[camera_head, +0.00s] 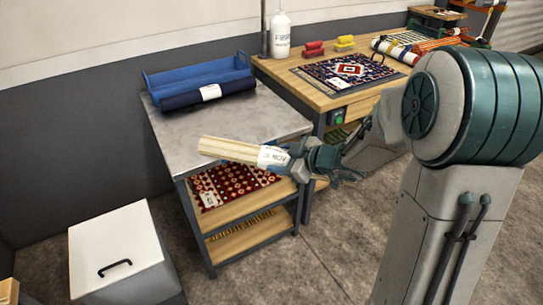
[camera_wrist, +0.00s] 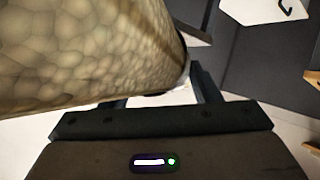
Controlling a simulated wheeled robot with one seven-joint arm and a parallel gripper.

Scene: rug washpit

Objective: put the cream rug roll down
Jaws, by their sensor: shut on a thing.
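The cream rug roll (camera_head: 228,149) is pale with a white printed label around its right part. My gripper (camera_head: 281,158) is shut on it at the labelled end, and the roll points left out of the jaws. In the head view the roll appears over the front part of the grey-topped metal table (camera_head: 232,120); I cannot tell whether it touches the top. In the wrist view the roll (camera_wrist: 85,50) fills the upper left, close to the camera, and hides much of the jaws.
A blue tray (camera_head: 196,73) and a navy roll (camera_head: 207,93) occupy the table's back. A patterned red rug (camera_head: 225,185) lies on the shelf below. A wooden workbench (camera_head: 340,97) with a rug and bottle (camera_head: 281,36) adjoins at right. A white-lidded box (camera_head: 118,250) stands front left.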

